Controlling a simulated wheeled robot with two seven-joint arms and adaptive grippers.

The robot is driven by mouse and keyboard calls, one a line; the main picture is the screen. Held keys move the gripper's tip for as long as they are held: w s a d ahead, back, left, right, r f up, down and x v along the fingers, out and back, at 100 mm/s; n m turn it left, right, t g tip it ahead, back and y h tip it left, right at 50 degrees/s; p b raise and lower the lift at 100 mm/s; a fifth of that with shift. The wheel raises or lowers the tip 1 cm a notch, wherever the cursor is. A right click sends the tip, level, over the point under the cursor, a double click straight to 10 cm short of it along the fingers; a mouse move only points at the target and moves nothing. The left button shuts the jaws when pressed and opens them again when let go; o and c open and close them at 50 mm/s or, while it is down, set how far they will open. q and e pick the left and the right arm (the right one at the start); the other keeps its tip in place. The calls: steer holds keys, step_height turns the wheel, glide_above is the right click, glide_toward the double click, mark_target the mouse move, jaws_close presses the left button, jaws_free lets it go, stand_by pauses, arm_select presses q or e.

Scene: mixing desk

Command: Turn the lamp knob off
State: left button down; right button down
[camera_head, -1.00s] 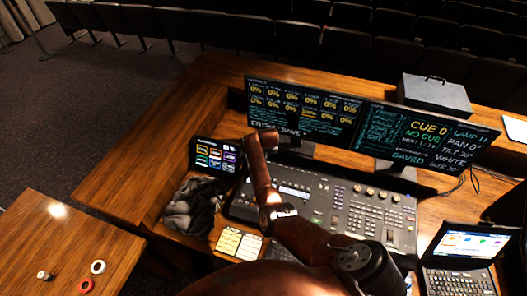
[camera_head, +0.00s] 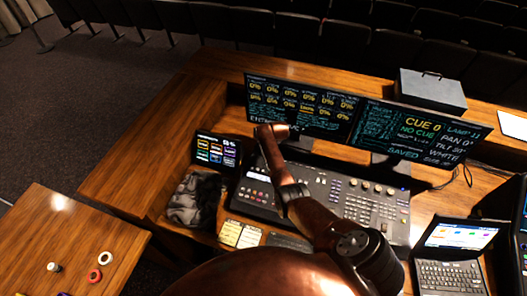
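The mixing desk (camera_head: 262,187) is a dark console with buttons and faders. A row of several pale round knobs (camera_head: 378,189) runs along its upper right part; I cannot tell which is the lamp knob. The right monitor (camera_head: 380,135) shows "CUE 0", "NO CUE" and a lamp line too blurred to read fully. One of my copper arms (camera_head: 318,222) reaches up from the lower right across the desk and hides its middle. Its far end is above the desk's back left edge, before the left monitor (camera_head: 290,110). No gripper fingers show.
A laptop (camera_head: 455,275) stands right, a grey case (camera_head: 430,90) behind. A white ring (camera_head: 106,258) and red ring (camera_head: 94,276) lie on the side table (camera_head: 60,225).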

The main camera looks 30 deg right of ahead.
steer(key=c, duration=1.8)
jaws_free()
steer(key=shift+c, duration=0.2)
steer(key=shift+r, duration=0.1)
